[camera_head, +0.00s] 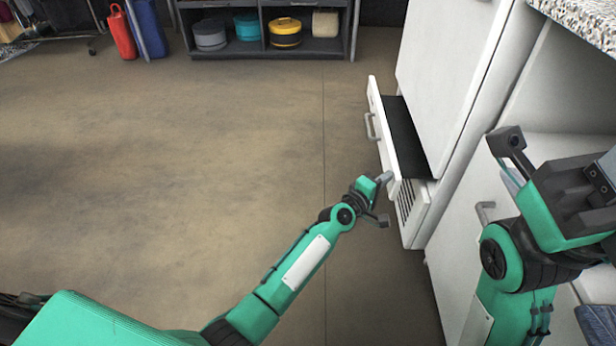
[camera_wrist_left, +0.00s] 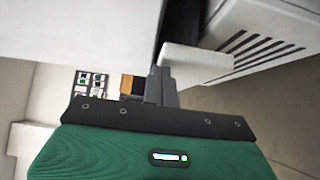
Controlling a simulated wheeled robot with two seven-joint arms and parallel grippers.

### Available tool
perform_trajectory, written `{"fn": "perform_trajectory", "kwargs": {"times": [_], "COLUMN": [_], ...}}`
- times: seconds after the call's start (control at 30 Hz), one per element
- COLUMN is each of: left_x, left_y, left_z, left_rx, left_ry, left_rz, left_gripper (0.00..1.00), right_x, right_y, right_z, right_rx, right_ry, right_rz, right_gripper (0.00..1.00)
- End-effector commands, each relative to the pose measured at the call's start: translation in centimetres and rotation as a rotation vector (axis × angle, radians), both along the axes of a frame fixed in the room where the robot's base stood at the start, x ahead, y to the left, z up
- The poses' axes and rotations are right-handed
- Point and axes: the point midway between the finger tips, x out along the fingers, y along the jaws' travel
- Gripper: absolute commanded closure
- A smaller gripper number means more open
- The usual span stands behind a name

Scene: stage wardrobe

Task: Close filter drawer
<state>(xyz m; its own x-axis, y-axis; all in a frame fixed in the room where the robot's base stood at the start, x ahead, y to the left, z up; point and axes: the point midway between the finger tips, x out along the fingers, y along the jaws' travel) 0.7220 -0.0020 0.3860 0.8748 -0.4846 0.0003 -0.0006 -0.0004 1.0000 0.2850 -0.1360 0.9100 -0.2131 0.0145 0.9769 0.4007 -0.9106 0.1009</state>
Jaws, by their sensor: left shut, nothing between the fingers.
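The filter drawer (camera_head: 383,135) is a white-fronted drawer with a grey handle, low in the white cabinet. It stands partly pulled out, and its dark inside shows behind the front. My left gripper (camera_head: 384,179) is shut and empty at the near end of the drawer front. In the left wrist view, its closed fingers (camera_wrist_left: 160,85) are right beside a white drawer part (camera_wrist_left: 195,62); I cannot tell whether they touch. My right gripper (camera_head: 604,172) is at the right edge, above the counter side and away from the drawer; its fingertips do not show clearly.
A white cabinet door (camera_head: 445,75) rises above the drawer, and a vented panel (camera_head: 408,203) is below it. A speckled countertop (camera_head: 585,18) is at top right. A shelf (camera_head: 335,45) with round boxes stands at the back. The brown floor (camera_head: 200,150) left of the drawer is clear.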

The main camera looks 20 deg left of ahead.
Motion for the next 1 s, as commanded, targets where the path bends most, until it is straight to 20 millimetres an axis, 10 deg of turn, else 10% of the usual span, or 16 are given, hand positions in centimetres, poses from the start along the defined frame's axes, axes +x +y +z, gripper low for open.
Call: {"fn": "perform_trajectory", "kwargs": {"times": [0.33, 1.0], "left_x": [1.3, 1.4], "left_y": [-4.6, -5.1], "left_z": [-0.1, -0.1], "left_rx": [-0.001, 0.000], "left_ry": [0.000, 0.001], "left_rz": [-0.001, 0.000], "left_gripper": [1.00, 1.00], "right_x": [0.1, -0.1], "right_y": [0.0, -0.2], "right_z": [-0.1, 0.3], "right_rx": [0.004, 0.014], "right_ry": [0.007, -0.005], "right_rz": [0.004, 0.002], "right_gripper": [0.64, 0.64]}}
